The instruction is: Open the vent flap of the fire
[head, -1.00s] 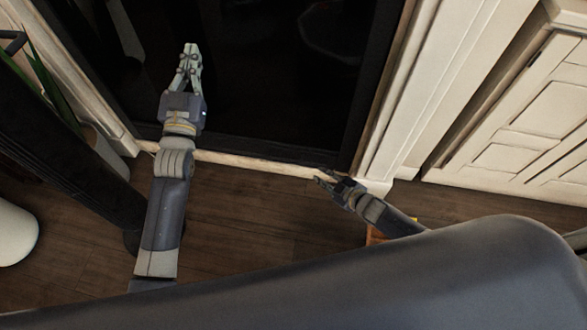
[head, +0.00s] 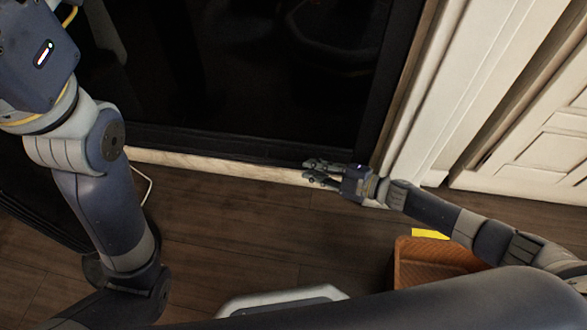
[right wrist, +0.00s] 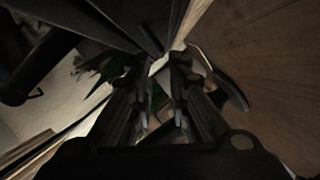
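The fire shows in the head view as a large dark glass front (head: 240,75) in a black frame. I cannot make out its vent flap. My right gripper (head: 306,171) is low at the fire's bottom edge, right of its middle, pointing left, fingers apart and empty. In the right wrist view its two fingers (right wrist: 160,112) also stand apart with nothing between them. Whether it touches the frame I cannot tell. My left gripper's blue housing (head: 40,60) is at the upper left of the head view, close to the camera; its fingers are outside the picture.
A pale hearth edge (head: 220,163) runs along the fire's foot. White trim (head: 440,90) and a panelled white cabinet (head: 540,150) stand at the right. An orange-brown basket (head: 420,262) and a yellow item (head: 430,234) are on the wooden floor (head: 235,235) below the right arm.

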